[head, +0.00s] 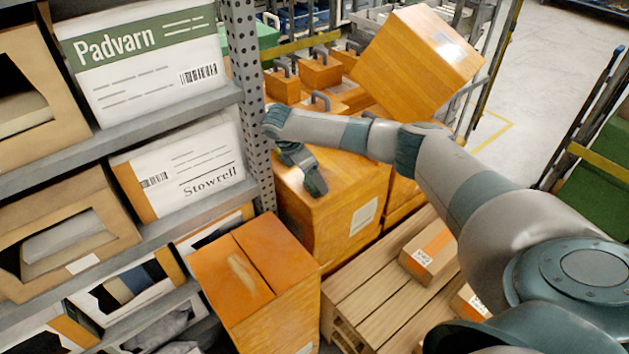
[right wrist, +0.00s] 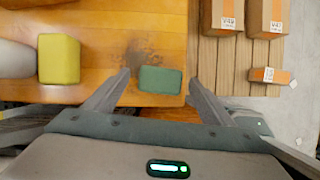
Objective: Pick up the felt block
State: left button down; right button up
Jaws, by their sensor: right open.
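A dark green block, which looks like the felt block (right wrist: 160,80), lies on an orange wooden top close to its edge in the right wrist view. My right gripper (right wrist: 158,82) is open, with one finger on each side of the block and a visible gap at the left finger. The height of the fingertips above the wood is hard to judge. In the head view my right gripper (head: 315,186) points down over a large orange wooden box (head: 342,212), and the block is hidden there. My left gripper is not in view.
A yellow block (right wrist: 58,60) and a pale rounded object (right wrist: 16,58) sit left of the felt block. A slatted pallet (head: 385,275) with small cartons (head: 428,250) lies right of the box. A perforated rack post (head: 247,95) and loaded shelves stand left. A tilted crate (head: 420,62) rises behind.

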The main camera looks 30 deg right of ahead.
jog(key=shift+x, duration=1.15)
jog(key=c, duration=1.2)
